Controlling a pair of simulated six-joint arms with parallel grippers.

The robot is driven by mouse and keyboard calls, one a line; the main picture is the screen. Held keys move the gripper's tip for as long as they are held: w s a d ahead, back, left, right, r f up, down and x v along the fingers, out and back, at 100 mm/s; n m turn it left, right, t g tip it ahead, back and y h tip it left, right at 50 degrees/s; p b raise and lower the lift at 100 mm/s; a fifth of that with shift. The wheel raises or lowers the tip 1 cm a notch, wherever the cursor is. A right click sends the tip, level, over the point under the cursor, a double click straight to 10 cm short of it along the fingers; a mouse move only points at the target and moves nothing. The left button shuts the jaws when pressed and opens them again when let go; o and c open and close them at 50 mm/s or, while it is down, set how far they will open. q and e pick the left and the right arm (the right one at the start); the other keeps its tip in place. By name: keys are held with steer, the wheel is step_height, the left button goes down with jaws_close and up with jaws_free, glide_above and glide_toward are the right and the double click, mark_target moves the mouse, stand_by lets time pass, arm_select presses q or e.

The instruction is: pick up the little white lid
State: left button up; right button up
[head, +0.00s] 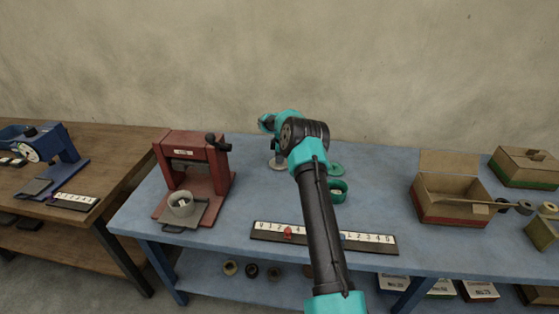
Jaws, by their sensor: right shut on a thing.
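One arm shows, my right one, reaching from the bottom edge to the back of the blue table. Its right gripper (277,153) points down under the teal wrist, small and partly hidden by it. It is shut on a small pale round thing, which I take to be the white lid (278,163), at or just above the tabletop. Its exact height cannot be told. A teal open round container (338,190) stands to the right, with a flat teal round piece (336,169) behind it, both partly near the arm. My left gripper is not in view.
A numbered strip (270,232) lies along the front, partly behind my forearm. An open cardboard box (450,205) is at right. Bare blue tabletop (385,170) lies between arm and box.

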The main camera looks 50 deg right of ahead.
step_height(320, 180, up, 3)
steer(key=shift+f, duration=0.1)
steer(key=shift+s+a+r, duration=0.1)
steer(key=shift+r, duration=0.1)
steer(key=s+a, duration=0.3)
steer(key=a, duration=0.1)
steer(key=s+a+r, duration=0.1)
steer(key=s+a, duration=0.6)
steer(key=shift+s+a+r, duration=0.2)
steer(key=shift+a, duration=0.2)
